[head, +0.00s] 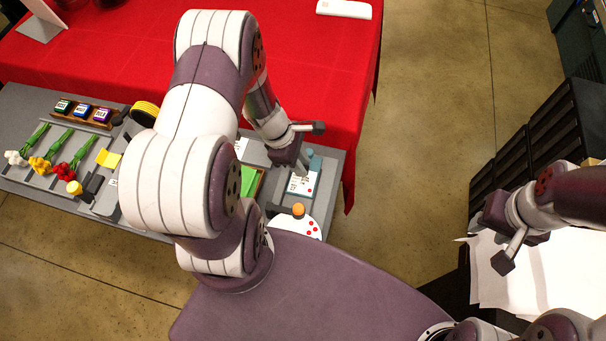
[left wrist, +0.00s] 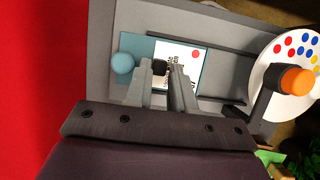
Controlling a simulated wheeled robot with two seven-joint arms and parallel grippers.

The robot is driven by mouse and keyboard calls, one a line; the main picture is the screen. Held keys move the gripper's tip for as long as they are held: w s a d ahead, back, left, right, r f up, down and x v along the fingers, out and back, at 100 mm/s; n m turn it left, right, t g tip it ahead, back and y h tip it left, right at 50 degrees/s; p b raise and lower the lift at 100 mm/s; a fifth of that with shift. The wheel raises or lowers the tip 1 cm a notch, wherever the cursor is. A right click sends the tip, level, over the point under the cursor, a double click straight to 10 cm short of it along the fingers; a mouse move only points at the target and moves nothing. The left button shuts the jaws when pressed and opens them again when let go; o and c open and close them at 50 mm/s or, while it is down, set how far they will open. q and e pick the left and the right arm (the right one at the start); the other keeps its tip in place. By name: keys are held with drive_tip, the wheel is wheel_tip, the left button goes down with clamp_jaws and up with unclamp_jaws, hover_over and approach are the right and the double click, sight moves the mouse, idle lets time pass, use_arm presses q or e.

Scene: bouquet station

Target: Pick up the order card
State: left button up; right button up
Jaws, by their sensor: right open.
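The order card (head: 303,183) is white with print and lies at the right end of the grey station. In the left wrist view the card (left wrist: 180,58) shows a red dot and dark print, and lies against a teal holder (left wrist: 133,46) with a round teal knob. My left gripper (head: 301,169) is directly over the card. In the left wrist view its fingertips (left wrist: 163,68) stand either side of a small black piece at the card; whether they touch it is unclear. My right gripper (head: 478,230) is open at the right, away from the station, its fingers barely visible.
A white palette with colored dots (left wrist: 300,45) and an orange-topped dark post (left wrist: 280,78) stand beside the card. Flowers (head: 66,172) and colored blocks (head: 82,112) lie at the station's left. A red-covered table (head: 120,50) is behind. White sheets (head: 540,270) are at the right.

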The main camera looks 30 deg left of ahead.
use_arm(q)
drive_tip(key=shift+d+f, duration=0.15)
drive_tip(key=shift+f, duration=0.35)
drive_tip(key=shift+w+d+f, duration=0.1)
drive_tip(key=shift+w+d, duration=0.1)
clamp_jaws()
drive_tip(key=shift+s+a, duration=0.1)
